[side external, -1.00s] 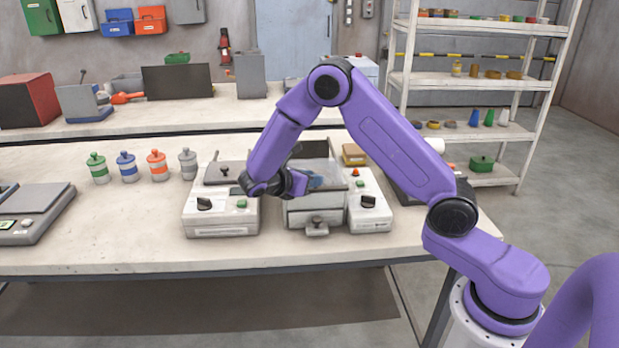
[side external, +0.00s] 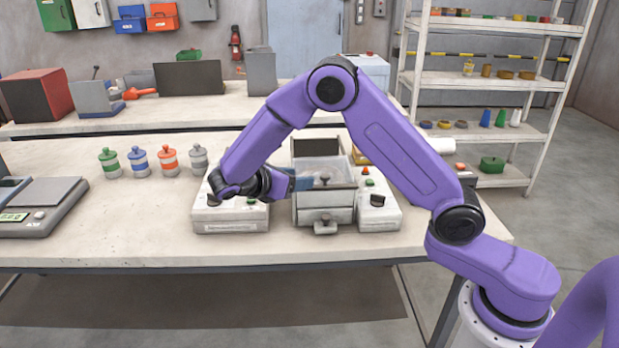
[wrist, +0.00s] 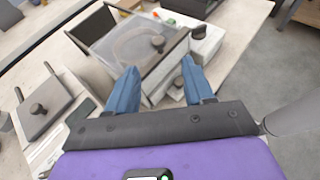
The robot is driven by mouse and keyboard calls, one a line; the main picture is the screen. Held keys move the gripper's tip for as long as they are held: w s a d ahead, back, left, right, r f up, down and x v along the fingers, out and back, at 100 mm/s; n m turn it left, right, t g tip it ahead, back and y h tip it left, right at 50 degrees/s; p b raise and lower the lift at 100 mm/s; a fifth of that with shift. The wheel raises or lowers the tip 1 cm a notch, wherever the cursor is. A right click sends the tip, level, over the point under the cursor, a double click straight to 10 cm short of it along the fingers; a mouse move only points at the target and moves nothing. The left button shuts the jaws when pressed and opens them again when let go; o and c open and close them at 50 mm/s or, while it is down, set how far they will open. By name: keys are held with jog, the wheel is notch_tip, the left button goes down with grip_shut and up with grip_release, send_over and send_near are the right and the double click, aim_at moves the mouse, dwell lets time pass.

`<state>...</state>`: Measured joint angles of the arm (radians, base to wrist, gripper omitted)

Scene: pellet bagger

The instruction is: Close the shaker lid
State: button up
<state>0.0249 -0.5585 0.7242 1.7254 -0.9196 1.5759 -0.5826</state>
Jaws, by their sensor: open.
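A grey box unit (side external: 325,215) stands at the middle of the bench. A see-through panel with a dark knob (wrist: 157,42) slopes across its top in the wrist view; the panel (side external: 325,173) also shows in the side view. I cannot tell whether this panel is the shaker lid or how far shut it is. A dark plate (side external: 316,147) stands upright behind it. My gripper (side external: 297,183) is at the left front of the box. Its blue fingers (wrist: 159,68) are apart, with nothing between them, near the panel's front edge. Contact cannot be judged.
White control boxes flank the unit, left (side external: 230,218) and right (side external: 378,213). A flat grey plate with a knob (wrist: 38,108) lies left in the wrist view. Several small bottles (side external: 168,163) and a scale (side external: 45,205) stand further left. The front bench strip is clear.

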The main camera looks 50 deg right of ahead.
jog(key=v, duration=0.8)
jog(key=s+d+m+y, duration=0.2)
jog(key=s+y, duration=0.5)
jog(key=s, duration=0.9)
jog(key=s+d+f+m+y, duration=0.1)
jog(key=s+y, duration=0.5)
jog(key=s, duration=1)
jog(key=shift+d+f+m+y, duration=0.25)
jog(key=shift+d+m+y, duration=0.25)
jog(key=shift+m, duration=0.7)
jog(key=shift+w, duration=0.1)
